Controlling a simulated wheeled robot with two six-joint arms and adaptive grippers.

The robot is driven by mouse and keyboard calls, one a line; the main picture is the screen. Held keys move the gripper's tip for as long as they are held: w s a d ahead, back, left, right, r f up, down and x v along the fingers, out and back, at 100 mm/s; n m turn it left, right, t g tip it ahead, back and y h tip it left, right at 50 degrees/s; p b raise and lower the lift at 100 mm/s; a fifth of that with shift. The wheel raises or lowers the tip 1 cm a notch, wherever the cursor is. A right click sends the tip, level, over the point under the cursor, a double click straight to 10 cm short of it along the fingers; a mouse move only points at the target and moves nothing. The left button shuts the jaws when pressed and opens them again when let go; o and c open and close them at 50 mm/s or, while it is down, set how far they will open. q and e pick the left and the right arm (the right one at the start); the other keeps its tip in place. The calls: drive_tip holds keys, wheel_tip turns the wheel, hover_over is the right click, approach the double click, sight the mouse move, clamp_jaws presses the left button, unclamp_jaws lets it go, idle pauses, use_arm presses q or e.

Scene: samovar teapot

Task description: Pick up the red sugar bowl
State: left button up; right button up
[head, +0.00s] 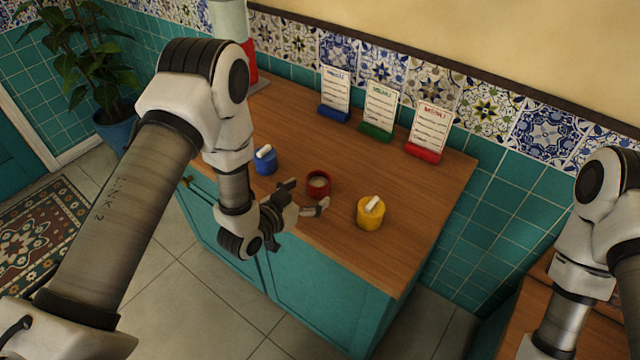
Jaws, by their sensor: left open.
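The red sugar bowl (318,185) stands upright on the wooden counter, with pale contents showing inside its rim. My left gripper (307,196) is open, with its fingers close to the bowl, one on the far left side and one on the near right side. I cannot tell whether the fingers touch the bowl. My right arm shows at the right edge, but its gripper is out of view.
A blue bowl (265,163) stands left of the red one and a yellow bowl (370,216) to the right, each with a white piece on top. Three menu cards in blue (334,113), green (376,134) and red (424,153) stands line the back. The counter's right part is clear.

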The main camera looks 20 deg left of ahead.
sight(311, 191)
use_arm(q)
drive_tip(key=x, duration=0.4)
drive_tip(key=shift+f, duration=0.2)
drive_tip(key=shift+s+a+r, duration=0.1)
drive_tip(key=shift+s, duration=0.05)
drive_tip(key=shift+c, duration=0.6)
drive_tip(key=c, duration=1.3)
drive_tip(key=shift+s, duration=0.1)
drive_tip(key=shift+r, duration=0.1)
